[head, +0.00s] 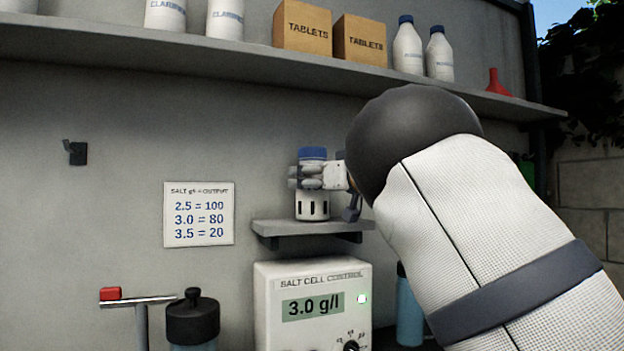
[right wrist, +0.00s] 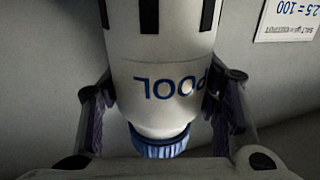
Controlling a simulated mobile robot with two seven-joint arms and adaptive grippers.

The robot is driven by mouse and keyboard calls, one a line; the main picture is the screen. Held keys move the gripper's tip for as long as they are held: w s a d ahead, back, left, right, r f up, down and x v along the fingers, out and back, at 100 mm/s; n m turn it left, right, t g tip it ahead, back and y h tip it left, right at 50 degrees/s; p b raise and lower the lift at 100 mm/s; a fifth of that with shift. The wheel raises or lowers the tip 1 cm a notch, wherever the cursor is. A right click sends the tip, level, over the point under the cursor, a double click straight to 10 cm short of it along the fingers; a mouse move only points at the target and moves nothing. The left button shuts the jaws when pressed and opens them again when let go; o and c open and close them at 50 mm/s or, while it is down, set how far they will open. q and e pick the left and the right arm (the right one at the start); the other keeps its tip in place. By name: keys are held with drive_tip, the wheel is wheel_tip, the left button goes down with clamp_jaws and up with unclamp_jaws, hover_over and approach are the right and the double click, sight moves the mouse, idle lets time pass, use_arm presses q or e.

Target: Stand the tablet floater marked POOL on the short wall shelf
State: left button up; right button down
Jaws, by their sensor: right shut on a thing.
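The tablet floater (head: 312,207) is white with a blue cap and dark slots near its base. It is upright at the short wall shelf (head: 300,228), its base at the shelf top; I cannot tell whether it touches. The right gripper (head: 318,176) is shut around its upper part, coming from the right. In the right wrist view the floater (right wrist: 160,80) shows the word POOL upside down, between the fingers, with its blue cap toward the bottom of the picture. My left gripper is not in view.
The salt cell control box (head: 313,300) reads 3.0 g/l just below the shelf. A long shelf (head: 250,58) above holds bottles, TABLETS boxes (head: 302,28) and a red funnel (head: 496,82). A salt chart (head: 198,214) hangs left. A dark-lidded container (head: 193,318) stands lower left.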

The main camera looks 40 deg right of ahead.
drive_tip(key=c, duration=0.6)
unclamp_jaws()
drive_tip(key=shift+f, duration=0.1)
drive_tip(key=shift+s, duration=0.4)
drive_tip(key=s, duration=1.1)
drive_tip(key=shift+s+a, duration=0.15)
drive_tip(key=shift+a, duration=0.1)
